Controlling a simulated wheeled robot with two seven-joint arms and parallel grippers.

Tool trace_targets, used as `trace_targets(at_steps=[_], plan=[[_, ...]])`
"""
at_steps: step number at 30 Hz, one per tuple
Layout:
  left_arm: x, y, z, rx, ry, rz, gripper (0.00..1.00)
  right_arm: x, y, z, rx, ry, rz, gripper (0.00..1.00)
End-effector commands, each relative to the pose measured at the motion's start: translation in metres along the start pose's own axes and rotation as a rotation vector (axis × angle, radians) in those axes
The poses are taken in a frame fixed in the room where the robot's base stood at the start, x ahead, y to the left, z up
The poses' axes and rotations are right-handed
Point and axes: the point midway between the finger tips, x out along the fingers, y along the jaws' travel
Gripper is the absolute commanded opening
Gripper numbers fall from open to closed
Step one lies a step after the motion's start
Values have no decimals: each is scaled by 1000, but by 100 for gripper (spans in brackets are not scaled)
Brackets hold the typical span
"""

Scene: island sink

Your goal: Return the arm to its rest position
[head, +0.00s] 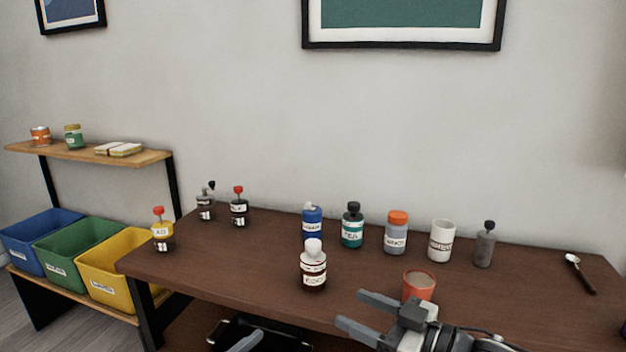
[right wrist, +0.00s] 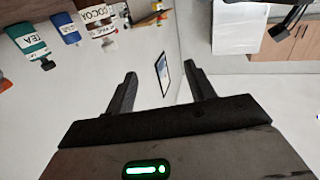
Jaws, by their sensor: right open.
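My right gripper (head: 352,308) is at the lower right of the head view, over the front edge of the brown table (head: 220,243). Its two fingers are apart with nothing between them. In the right wrist view the open fingers (right wrist: 161,88) also show with an empty gap. An orange-red cup (head: 419,284) stands just behind the gripper, its lower part partly hidden. A grey finger-like part, seemingly of my left gripper (head: 246,342), shows at the bottom edge; its jaws cannot be made out.
A cocoa bottle (head: 313,268) stands nearest the table front. Behind it are a blue bottle (head: 312,226), tea bottle (head: 352,228), orange-lidded jar (head: 397,235), white jar (head: 441,243) and grey bottle (head: 485,247). A spoon (head: 580,273) lies right. Coloured bins (head: 52,278) stand left.

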Motion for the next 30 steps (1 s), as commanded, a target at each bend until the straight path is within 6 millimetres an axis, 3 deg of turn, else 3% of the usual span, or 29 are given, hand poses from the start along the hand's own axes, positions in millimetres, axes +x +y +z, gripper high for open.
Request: trace_targets(at_steps=[11, 17, 20, 23, 26, 30], plan=[[-24, 1, 3, -538, -91, 80, 77, 13, -53, 26, 54, 2, 14, 54], [-46, 8, -3, -975, -160, 165, 77, 14, -84, 42, 102, -4, 63, 54], [-63, 13, -14, -1282, -207, 234, 77, 9, -99, 53, 137, -18, 117, 54], [-87, 16, -33, -1683, -269, 341, 77, -5, -111, 70, 184, -55, 209, 54], [-115, 13, -60, -2120, -345, 478, 77, -32, -118, 95, 233, -135, 332, 54], [-149, -7, -94, -2649, -449, 679, 77, -85, -124, 136, 285, -293, 500, 54]])
